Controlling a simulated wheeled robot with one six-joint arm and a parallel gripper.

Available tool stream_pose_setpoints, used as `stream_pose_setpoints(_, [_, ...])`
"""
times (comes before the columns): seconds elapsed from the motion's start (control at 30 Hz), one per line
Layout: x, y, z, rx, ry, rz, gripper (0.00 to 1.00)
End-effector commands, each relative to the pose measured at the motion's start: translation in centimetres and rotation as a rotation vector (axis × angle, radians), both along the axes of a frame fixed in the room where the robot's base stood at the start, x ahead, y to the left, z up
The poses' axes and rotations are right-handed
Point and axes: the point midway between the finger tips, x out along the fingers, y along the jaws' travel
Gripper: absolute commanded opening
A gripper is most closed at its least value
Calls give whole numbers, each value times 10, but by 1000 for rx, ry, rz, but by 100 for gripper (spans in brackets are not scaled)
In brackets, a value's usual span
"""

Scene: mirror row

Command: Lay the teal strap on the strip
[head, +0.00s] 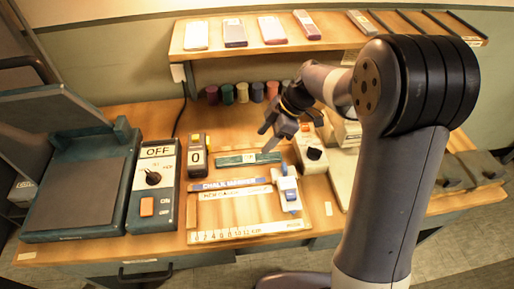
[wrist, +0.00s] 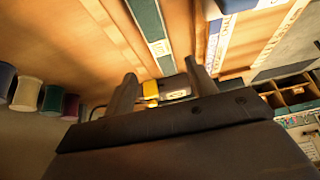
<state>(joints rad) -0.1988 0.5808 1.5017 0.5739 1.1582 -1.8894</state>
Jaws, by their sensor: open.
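The teal strap (head: 248,158), with a small pale label at its middle, lies flat on the bench. It also shows near the top of the wrist view (wrist: 147,22). In front of it lie a blue bar lettered CHALK MARKER (head: 228,184) and a pale lettered strip (head: 225,194); I cannot tell for sure which is the strip meant. My gripper (head: 267,136) is open and empty, just above and behind the right part of the strap. In the wrist view the spread fingers (wrist: 160,82) have nothing held between them.
A grey and yellow device showing 0 (head: 196,158) stands left of the strap. A white and blue slider (head: 288,187) and a ruler (head: 250,231) border the lettered pieces. A switch box marked OFF (head: 154,185) is left. Coloured spools (head: 242,92) stand behind, under a shelf (head: 335,32).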

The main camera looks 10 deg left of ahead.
Motion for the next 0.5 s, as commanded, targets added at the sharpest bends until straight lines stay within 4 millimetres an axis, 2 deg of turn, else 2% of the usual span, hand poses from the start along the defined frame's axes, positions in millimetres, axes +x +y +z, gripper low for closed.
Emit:
stream_pose_setpoints(0.1, [3, -11, 19, 0, -2, -2, 54])
stream_pose_setpoints(0.2, [4, -16, 29, 0, 0, -1, 54])
stream_pose_setpoints(0.5, [5, -20, 36, 0, 1, 0, 54])
